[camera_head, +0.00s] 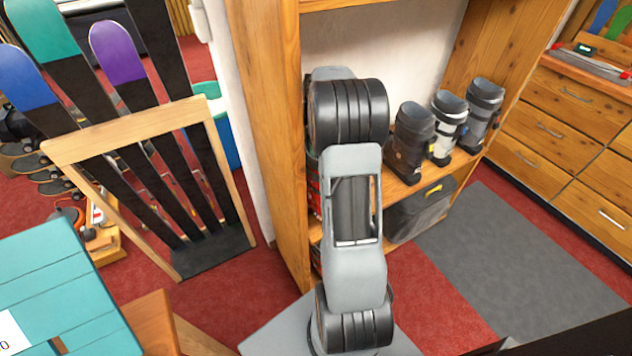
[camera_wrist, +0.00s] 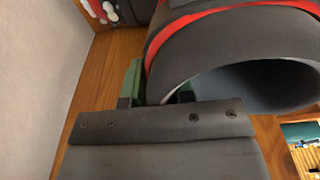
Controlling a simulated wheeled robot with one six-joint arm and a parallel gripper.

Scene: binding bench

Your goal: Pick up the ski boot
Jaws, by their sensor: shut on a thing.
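A dark grey ski boot with a red band (camera_wrist: 235,42) fills the upper right of the wrist view, its round opening facing the camera. My gripper (camera_wrist: 155,92) is shut on the wall of the boot's cuff, one green-padded finger outside and the other at the inner side, mostly hidden. In the head view my arm hides the gripper and most or all of this boot. On the shelf right of my arm stand a dark brown boot (camera_head: 411,140), a white and grey boot (camera_head: 446,125) and a grey boot (camera_head: 482,112), all upright.
The wooden shelf unit (camera_head: 272,120) has an upright panel close left of my arm. A dark bag (camera_head: 420,210) stands below the boots. A ski rack (camera_head: 130,130) is at left, a teal table (camera_head: 60,290) at lower left, drawers (camera_head: 560,120) at right. The grey mat (camera_head: 520,260) is clear.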

